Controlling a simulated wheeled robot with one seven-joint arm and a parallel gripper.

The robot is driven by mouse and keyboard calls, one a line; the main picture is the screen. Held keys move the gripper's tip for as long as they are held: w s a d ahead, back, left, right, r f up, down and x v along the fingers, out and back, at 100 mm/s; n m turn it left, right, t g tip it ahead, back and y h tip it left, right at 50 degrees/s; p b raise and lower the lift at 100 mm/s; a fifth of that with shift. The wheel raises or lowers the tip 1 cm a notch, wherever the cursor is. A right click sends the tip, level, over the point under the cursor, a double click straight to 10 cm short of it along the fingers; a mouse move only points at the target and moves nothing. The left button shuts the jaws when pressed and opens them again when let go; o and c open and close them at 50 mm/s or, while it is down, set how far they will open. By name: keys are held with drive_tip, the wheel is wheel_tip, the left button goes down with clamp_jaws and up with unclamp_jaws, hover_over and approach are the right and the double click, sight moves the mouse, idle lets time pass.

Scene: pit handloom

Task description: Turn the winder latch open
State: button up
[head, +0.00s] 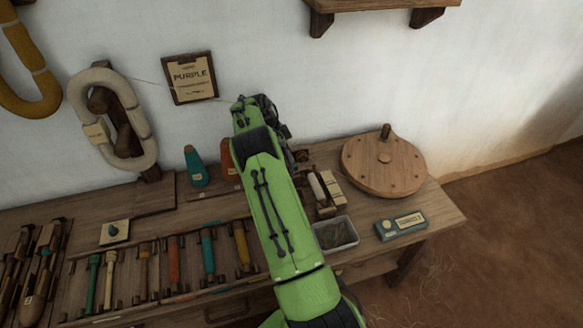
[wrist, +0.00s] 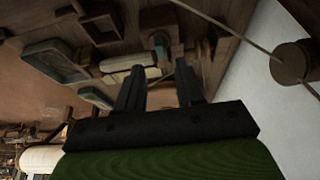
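The winder stands at the right end of the bench, with a round wooden wheel (head: 375,172) and an upright peg handle on it. To its left is a small wooden frame with a pale roller (head: 317,187), partly covered by my arm. I cannot make out the latch for certain in either view. My gripper (wrist: 160,72) shows in the wrist view with two dark fingers apart and nothing between them. It hangs above the bench, near a pale cylinder (wrist: 131,76); I cannot tell whether it touches anything. In the head view my green arm hides the gripper.
A grey tray (head: 353,235) and a teal box (head: 400,226) lie at the bench's front right. Coloured bobbins (head: 208,252) lie in a rack to the left. Teal and orange cones stand behind. A cord crosses the wrist view from a round wooden piece (wrist: 291,62).

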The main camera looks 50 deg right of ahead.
sight(294, 166)
drive_tip(key=b+x, duration=0.1)
drive_tip(key=x, duration=0.5)
clamp_jaws()
